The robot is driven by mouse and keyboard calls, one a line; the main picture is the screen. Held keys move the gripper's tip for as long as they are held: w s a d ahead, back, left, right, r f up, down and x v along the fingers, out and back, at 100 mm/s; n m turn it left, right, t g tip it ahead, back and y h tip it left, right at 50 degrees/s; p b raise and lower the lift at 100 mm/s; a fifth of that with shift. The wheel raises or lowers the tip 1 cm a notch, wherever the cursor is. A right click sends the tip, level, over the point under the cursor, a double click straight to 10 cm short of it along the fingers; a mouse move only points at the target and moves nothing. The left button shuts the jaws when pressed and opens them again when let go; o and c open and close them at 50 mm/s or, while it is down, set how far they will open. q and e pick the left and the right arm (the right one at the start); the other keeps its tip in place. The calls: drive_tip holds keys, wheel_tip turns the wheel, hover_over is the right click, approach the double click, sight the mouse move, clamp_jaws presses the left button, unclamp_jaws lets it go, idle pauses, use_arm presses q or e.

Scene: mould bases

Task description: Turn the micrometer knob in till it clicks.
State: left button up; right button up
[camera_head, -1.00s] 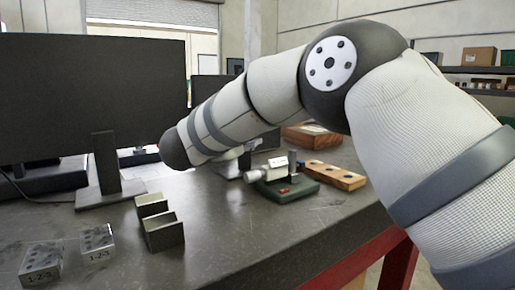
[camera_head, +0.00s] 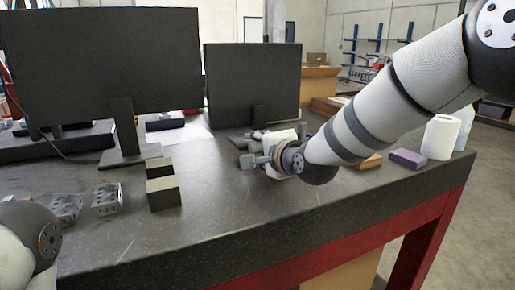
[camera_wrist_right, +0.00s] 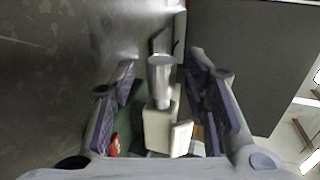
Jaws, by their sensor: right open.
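The micrometer shows in the right wrist view as a silver cylindrical knob (camera_wrist_right: 161,78) on a pale body (camera_wrist_right: 157,130). It sits over a dark green base (camera_wrist_right: 132,108) with a small red part (camera_wrist_right: 115,146). My right gripper (camera_wrist_right: 160,68) is open, with one finger on each side of the knob and visible gaps, so nothing is gripped. In the head view the right gripper (camera_head: 254,159) is at the micrometer and hides most of it. My left gripper is out of view; only part of that arm shows at lower left.
Two dark monitors (camera_head: 100,65) (camera_head: 252,85) stand behind on the dark bench (camera_head: 190,235). Dark blocks (camera_head: 163,193) and hole-pattern blocks (camera_head: 107,199) lie left. A purple block (camera_head: 408,158) and white roll (camera_head: 440,137) are at right. The bench front is clear.

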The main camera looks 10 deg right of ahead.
drive_tip(key=shift+x, duration=0.9)
clamp_jaws()
drive_tip(key=t, duration=0.1)
drive_tip(key=t+y, duration=0.1)
drive_tip(key=t, duration=0.1)
drive_tip(key=shift+w+f, duration=0.1)
drive_tip(key=shift+f, duration=0.2)
drive_tip(key=shift+t+b, duration=0.3)
drive_tip(key=shift+r, duration=0.3)
unclamp_jaws()
